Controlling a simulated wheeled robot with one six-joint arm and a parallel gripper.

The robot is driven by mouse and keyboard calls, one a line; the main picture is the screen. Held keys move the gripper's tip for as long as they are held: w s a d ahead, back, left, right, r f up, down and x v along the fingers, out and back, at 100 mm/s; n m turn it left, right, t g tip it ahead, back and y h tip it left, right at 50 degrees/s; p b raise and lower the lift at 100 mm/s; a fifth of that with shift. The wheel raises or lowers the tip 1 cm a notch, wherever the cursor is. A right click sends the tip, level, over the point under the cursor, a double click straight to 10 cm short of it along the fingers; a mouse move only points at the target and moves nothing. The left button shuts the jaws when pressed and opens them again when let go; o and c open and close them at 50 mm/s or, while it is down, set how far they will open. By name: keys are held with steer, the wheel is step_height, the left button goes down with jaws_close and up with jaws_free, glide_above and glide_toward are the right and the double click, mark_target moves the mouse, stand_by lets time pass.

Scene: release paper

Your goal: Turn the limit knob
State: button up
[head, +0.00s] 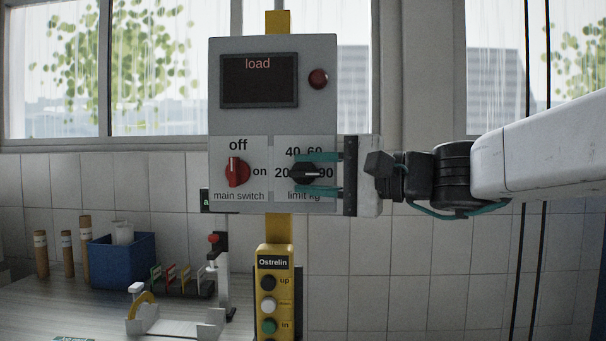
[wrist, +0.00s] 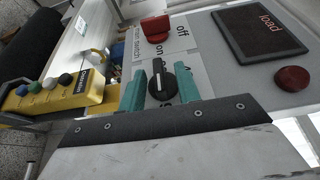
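The limit knob (head: 303,174) is black and round, with a white pointer line, on the lower right of a grey control box. My gripper (head: 318,174) reaches in from the right. Its teal fingers lie above and below the knob, open around it. In the wrist view the knob (wrist: 161,86) sits between the two fingers (wrist: 161,92). I cannot tell whether either finger touches its rim. The fingers partly hide the limit scale.
The red main switch (head: 236,172) is just left of the knob, its handle upright toward "off". A load display (head: 259,80) and red lamp (head: 318,78) are above. A yellow pendant (head: 268,295) hangs below. A bench with a blue bin (head: 122,262) stands lower left.

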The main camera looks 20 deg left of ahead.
steer(key=shift+w+a, duration=0.1)
steer(key=shift+a, duration=0.7)
jaws_close()
steer(key=n+h, duration=0.1)
steer(key=h, duration=0.4)
steer(key=shift+r+n, duration=0.1)
steer(key=shift+n, duration=0.3)
steer(key=n+h, duration=0.1)
steer(key=h, duration=0.5)
steer(key=shift+t, duration=0.3)
